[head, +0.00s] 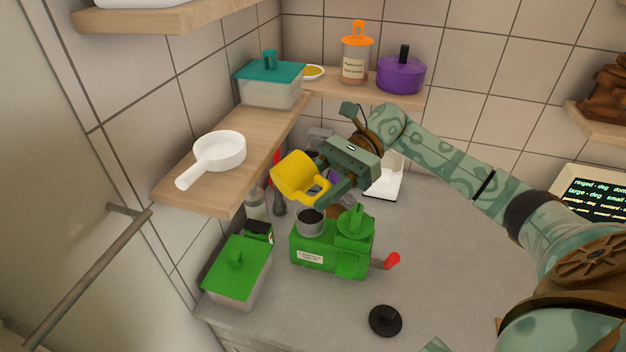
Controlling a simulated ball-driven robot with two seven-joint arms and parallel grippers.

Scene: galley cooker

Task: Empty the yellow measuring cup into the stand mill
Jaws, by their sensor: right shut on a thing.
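My right gripper (328,186) is shut on the yellow measuring cup (293,174) at its handle. The cup is in the air, tilted, above and slightly left of the grey hopper (311,224) of the stand mill. The inside of the cup and any stream from it cannot be made out. The green stand mill (318,254) stands on the counter, with a white label and a red-tipped crank at its right. The hopper is open at the top and dark inside.
A black round lid (385,321) lies on the counter (440,265). A green-lidded box (237,268) stands left of the mill. A wooden shelf (178,182) with a white pan (217,152) juts out at the left. The counter to the right is mostly clear.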

